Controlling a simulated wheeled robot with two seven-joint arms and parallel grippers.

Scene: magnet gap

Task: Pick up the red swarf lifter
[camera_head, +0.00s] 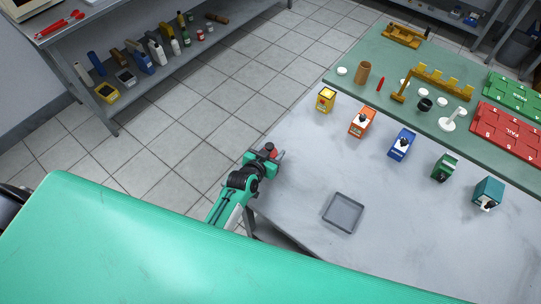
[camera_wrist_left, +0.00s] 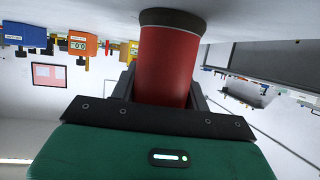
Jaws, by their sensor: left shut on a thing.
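The red swarf lifter (camera_wrist_left: 165,65) is a red cylinder with a dark end, seen large in the wrist view. My left gripper (camera_head: 273,152) is shut on it, with a dark finger on either side of the red body. In the head view only a small red part of the lifter (camera_head: 279,155) shows beside the gripper, at the left edge of the grey table (camera_head: 300,190). The dark end faces the table surface; I cannot tell whether it touches. My right gripper is not in view.
A shallow grey tray (camera_head: 343,212) lies on the table to the right of my left gripper. A yellow box (camera_head: 326,99), orange box (camera_head: 362,121), blue box (camera_head: 402,145), green box (camera_head: 445,167) and teal box (camera_head: 488,193) stand in a row behind it. Bare table lies between.

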